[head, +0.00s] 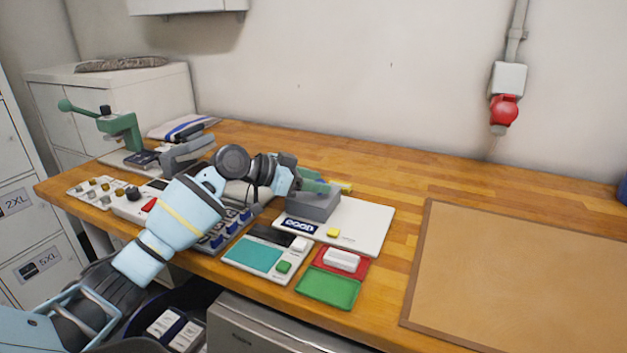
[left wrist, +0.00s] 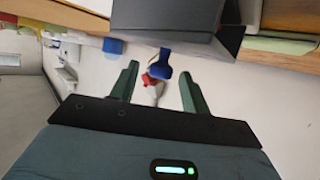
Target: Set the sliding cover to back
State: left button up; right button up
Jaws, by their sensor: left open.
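I cannot tell for certain which part is the sliding cover. A grey box-like piece (head: 315,205) sits on a white plate-like device (head: 368,226) on the bench. In front of it is a red and green tray (head: 327,289) with a white block (head: 342,260) on its rear, red half. My left gripper (head: 312,183) is at the rear top of the grey piece, its green fingers partly hidden. In the left wrist view the gripper (left wrist: 160,70) is open with nothing between its fingers, and a dark grey box (left wrist: 165,15) is close beyond them. My right gripper is not in view.
A teal-faced device (head: 252,256) with a green button lies left of the tray. Blue-topped parts and a keypad panel lie further left, near a green lever press (head: 120,125). A brown board (head: 520,270) covers the right side. The bench behind it is clear.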

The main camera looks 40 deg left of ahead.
pick_arm(q)
jog(key=shift+c, duration=0.4)
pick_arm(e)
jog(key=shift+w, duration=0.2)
pick_arm(q)
grip_shut()
jog(key=w+d+p, duration=0.1)
jog(key=d, duration=0.2)
jog(key=d+p, duration=0.2)
jog(key=d, duration=0.2)
jog(key=w+d+p, duration=0.1)
jog(key=d, duration=0.3)
jog(key=shift+w+r+p, duration=0.2)
jog(key=shift+w+p, duration=0.15)
jog(key=shift+d+f, duration=0.1)
jog(key=shift+d, duration=0.15)
jog(key=shift+f, duration=0.1)
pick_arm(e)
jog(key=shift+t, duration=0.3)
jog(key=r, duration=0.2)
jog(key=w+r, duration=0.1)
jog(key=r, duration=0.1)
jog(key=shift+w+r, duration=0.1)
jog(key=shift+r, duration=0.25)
